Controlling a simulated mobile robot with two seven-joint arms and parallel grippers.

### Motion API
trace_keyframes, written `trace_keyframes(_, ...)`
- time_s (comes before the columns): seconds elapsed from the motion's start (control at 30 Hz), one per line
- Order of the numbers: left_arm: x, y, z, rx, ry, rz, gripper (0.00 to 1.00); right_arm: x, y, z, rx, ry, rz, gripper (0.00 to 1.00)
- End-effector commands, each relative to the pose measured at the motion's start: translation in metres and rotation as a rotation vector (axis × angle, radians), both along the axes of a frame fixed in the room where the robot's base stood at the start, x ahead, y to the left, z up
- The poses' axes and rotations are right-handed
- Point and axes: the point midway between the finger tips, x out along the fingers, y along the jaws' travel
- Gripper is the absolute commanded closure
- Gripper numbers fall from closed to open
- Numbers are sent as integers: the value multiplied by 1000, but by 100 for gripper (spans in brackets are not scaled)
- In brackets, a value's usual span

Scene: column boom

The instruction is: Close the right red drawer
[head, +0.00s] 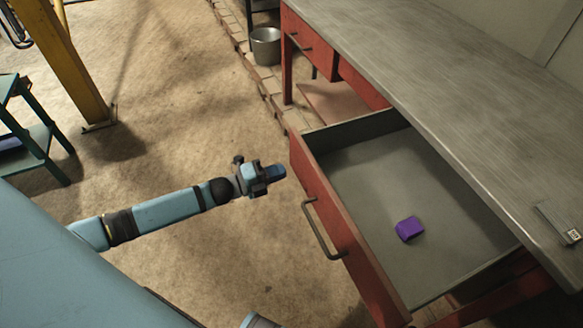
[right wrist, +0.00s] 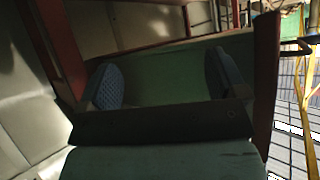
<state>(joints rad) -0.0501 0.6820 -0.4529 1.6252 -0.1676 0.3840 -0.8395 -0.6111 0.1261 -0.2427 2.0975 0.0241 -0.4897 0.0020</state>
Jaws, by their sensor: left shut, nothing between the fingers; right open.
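The right red drawer (head: 349,246) is pulled far out of the desk in the head view. Its red front carries a dark bar handle (head: 318,232). A small purple block (head: 409,229) lies on the drawer's grey floor. My left gripper (head: 281,171) is shut and empty, left of the far end of the drawer front and apart from the handle. My right gripper (right wrist: 163,78) shows open in the right wrist view, with a dark green panel beyond its fingers. A red upright edge (right wrist: 267,90) with a handle (right wrist: 298,47) stands at right there, apparently the drawer front.
The desk's grey top (head: 430,80) overhangs the drawer's back. Another red drawer (head: 309,42) at the far end looks shut. A metal bucket (head: 266,46) stands on the floor behind. A green shelf stand (head: 40,140) and a yellow post (head: 62,60) are at left. The floor before the drawer is clear.

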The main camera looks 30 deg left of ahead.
Motion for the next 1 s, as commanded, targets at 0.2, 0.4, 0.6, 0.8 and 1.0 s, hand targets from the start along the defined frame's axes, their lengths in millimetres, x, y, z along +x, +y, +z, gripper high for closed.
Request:
trace_keyframes(0.2, 25, -19, 0, -1, -1, 0, 100, 0, 0, -1, -1, 0, 1, 9)
trace_keyframes(0.4, 32, -26, -1, 0, 1, 1, 100, 0, 0, -1, -1, -1, 0, 9)
trace_keyframes(0.6, 32, -26, -1, 0, 1, 1, 100, 1, 0, -1, 0, -2, 0, 9)
trace_keyframes(0.8, 34, -26, -1, 0, 1, 1, 100, 1, 0, -1, -1, -3, 1, 9)
trace_keyframes(1.0, 53, -29, -1, 0, -1, 1, 100, 2, 1, -6, -1, -8, 2, 9)
